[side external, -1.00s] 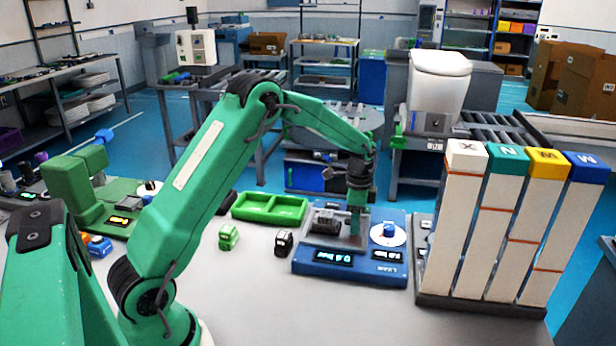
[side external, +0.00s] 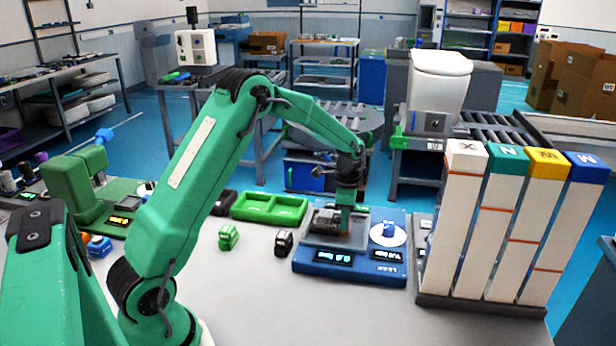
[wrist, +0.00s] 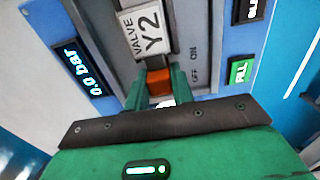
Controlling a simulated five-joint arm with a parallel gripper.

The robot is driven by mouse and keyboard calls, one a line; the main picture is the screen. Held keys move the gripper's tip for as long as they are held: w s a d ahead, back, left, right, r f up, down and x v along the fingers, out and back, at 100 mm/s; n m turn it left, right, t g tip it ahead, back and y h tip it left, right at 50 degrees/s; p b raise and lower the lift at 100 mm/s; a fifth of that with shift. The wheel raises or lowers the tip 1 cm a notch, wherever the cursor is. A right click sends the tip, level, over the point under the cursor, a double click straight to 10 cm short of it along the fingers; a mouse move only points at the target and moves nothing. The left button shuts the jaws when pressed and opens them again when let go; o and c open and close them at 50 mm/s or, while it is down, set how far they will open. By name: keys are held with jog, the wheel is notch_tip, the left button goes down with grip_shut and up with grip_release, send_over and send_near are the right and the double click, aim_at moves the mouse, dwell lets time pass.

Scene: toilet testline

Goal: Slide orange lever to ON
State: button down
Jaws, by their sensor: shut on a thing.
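The orange lever (wrist: 158,82) shows in the wrist view between the two green fingers of my gripper (wrist: 159,88), which is shut on it. The lever sits beside the OFF mark, below the ON mark (wrist: 194,48) in the picture. A label reading VALVE Y2 (wrist: 147,32) is just above it. In the side view my gripper (side external: 346,225) points down onto the grey panel of the blue test station (side external: 325,272). The lever cannot be made out clearly in the side view.
The station has a display reading 0.0 bar (wrist: 82,70), a green FILL button (wrist: 240,72) and a white dial with a blue knob (side external: 388,235). Tall marked columns (side external: 460,230) stand at right. A green tray (side external: 270,208) and small green block (side external: 228,237) lie left.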

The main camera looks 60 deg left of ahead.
jog(key=c, duration=1.3)
grip_release()
jog(key=shift+s+a, duration=0.2)
jog(key=shift+s, duration=0.05)
jog(key=shift+o, duration=0.5)
jog(key=shift+w, duration=0.1)
jog(key=shift+r, duration=3.95)
